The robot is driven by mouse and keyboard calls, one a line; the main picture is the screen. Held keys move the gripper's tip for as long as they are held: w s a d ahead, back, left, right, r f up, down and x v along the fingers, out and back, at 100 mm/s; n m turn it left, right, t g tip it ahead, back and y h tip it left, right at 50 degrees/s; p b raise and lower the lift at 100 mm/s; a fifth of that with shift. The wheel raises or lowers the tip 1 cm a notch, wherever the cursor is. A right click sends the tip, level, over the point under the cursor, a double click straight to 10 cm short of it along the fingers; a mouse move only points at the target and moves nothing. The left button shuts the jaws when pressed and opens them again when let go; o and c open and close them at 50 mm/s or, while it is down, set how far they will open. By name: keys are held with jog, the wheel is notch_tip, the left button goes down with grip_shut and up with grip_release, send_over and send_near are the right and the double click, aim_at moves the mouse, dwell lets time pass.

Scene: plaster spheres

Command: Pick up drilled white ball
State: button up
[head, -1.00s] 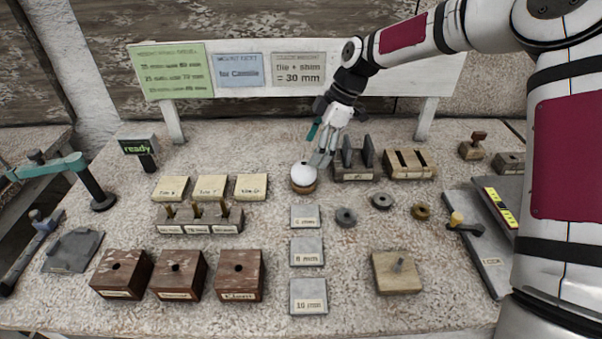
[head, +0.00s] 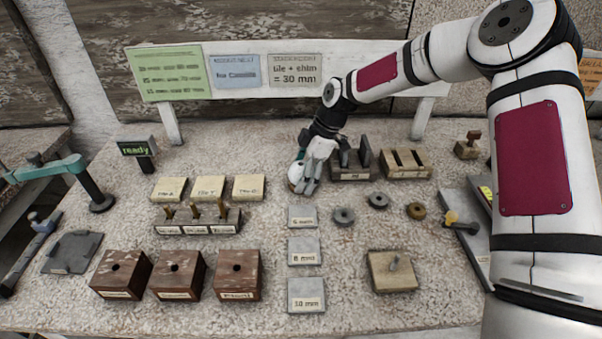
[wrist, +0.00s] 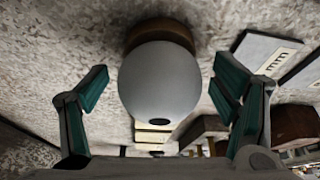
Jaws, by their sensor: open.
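The drilled white ball (wrist: 160,85) sits on a round wooden stand (wrist: 160,32) and shows a dark hole on its lower side in the wrist view. In the head view the ball (head: 294,174) is partly hidden by my gripper. My gripper (wrist: 165,88) is open, with one teal-padded finger on each side of the ball. Gaps show between the fingers and the ball, so it is not gripped. In the head view my gripper (head: 304,176) is low over the table at the ball.
A slotted dark holder (head: 352,172) and a slotted wooden block (head: 404,165) stand just right of the gripper. Labelled tiles (head: 209,188) lie to the left, and grey shim plates (head: 302,216) lie in front. A sign board (head: 300,75) stands behind.

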jog(key=c, duration=1.4)
jog(key=shift+r, duration=0.1)
